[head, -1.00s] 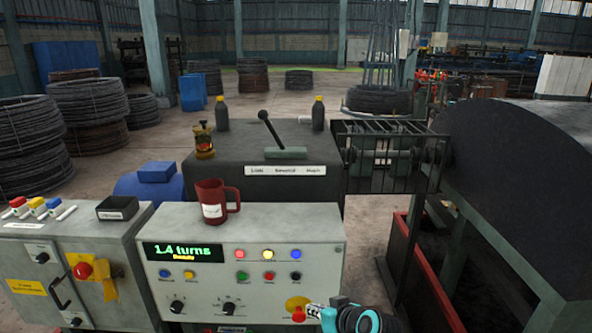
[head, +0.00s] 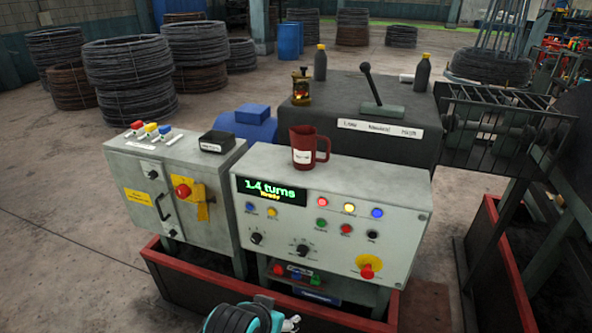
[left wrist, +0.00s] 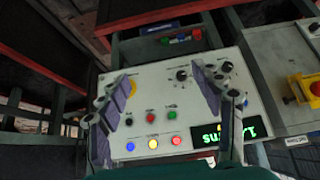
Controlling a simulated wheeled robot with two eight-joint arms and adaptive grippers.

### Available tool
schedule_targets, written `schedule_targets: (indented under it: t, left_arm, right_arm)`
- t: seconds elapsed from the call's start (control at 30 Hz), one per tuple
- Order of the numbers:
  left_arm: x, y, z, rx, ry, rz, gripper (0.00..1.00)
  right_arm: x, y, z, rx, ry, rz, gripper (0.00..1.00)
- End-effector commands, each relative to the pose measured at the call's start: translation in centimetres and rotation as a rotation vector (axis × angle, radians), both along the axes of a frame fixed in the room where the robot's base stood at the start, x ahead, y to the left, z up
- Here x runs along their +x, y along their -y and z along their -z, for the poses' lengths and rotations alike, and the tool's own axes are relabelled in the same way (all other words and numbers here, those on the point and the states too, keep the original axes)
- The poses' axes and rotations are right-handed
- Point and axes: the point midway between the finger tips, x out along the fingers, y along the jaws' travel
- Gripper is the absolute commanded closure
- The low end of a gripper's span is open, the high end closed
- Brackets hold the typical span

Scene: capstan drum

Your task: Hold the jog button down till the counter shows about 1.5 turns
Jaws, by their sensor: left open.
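The counter (head: 272,189) on the grey control panel (head: 245,215) reads "1.4 turns" with "Ready" below. It shows upside down in the left wrist view (left wrist: 224,135). Below the lamps sit a green button (head: 321,223), a red button (head: 346,229) and a black button (head: 372,236). Their labels are too small to read, so I cannot tell which is jog. My left gripper (head: 289,323) is at the bottom edge of the head view, in front of the panel. In the left wrist view its fingers (left wrist: 161,78) are apart and empty, with the panel between and beyond them. My right gripper is not seen.
A red mushroom button (head: 368,271) on a yellow plate sits low on the panel's right. A dark red mug (head: 303,150) stands on top. A grey cabinet (head: 140,175) is to the left. A red-rimmed tray (head: 165,277) surrounds the base.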

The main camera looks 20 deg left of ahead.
Motion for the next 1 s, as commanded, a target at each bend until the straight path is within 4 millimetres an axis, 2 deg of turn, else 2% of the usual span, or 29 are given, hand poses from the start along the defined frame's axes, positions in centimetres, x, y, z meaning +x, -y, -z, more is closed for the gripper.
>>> schedule_targets:
  t: [0.37, 0.47, 0.6, 0.63, 1.0]
  left_arm:
    - [0.00, 0.00, 0.00, 0.000, 0.000, 0.000, 0.34]
    - [0.00, 0.00, 0.00, 0.000, 0.000, 0.000, 0.58]
    - [0.00, 0.00, 0.00, 0.000, 0.000, 0.000, 0.95]
    - [0.00, 0.00, 0.00, 0.000, 0.000, 0.000, 1.00]
    - [0.00, 0.00, 0.00, 0.000, 0.000, 0.000, 1.00]
  right_arm:
    - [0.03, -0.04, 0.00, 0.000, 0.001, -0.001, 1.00]
    - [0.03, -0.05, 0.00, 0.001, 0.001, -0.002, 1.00]
    - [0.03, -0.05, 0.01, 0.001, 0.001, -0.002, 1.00]
    - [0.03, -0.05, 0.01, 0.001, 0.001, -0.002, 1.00]
    - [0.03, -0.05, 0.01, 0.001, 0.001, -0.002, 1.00]
